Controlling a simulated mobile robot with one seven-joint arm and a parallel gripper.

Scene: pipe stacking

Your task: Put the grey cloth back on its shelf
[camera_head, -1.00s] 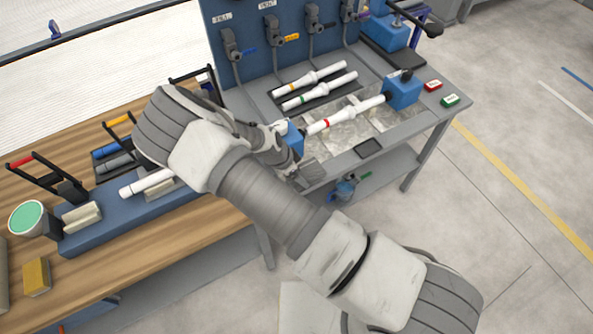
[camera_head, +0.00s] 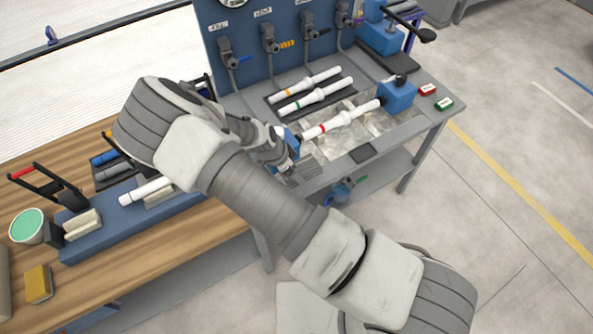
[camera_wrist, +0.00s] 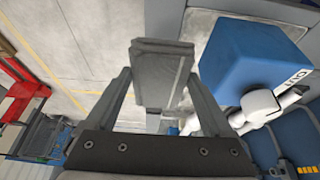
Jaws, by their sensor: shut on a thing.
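The grey cloth (camera_wrist: 163,70) is a folded pad held between the two fingers of my gripper (camera_wrist: 160,88) in the wrist view. In the head view my gripper (camera_head: 287,170) is at the near left corner of the grey workbench (camera_head: 425,118), partly hidden by my arm. The cloth (camera_head: 308,164) shows there only as a small grey patch beside the gripper. A grey lower shelf (camera_head: 392,172) runs under the workbench; I cannot tell whether it is the cloth's own shelf.
A blue block marked OUT (camera_wrist: 252,65) with a white pipe fitting stands close right of the cloth. Another blue block (camera_head: 397,95) holds the far end of the red-banded pipe (camera_head: 342,121). A dark pad (camera_head: 362,152) lies at the bench's front edge. Open floor lies right.

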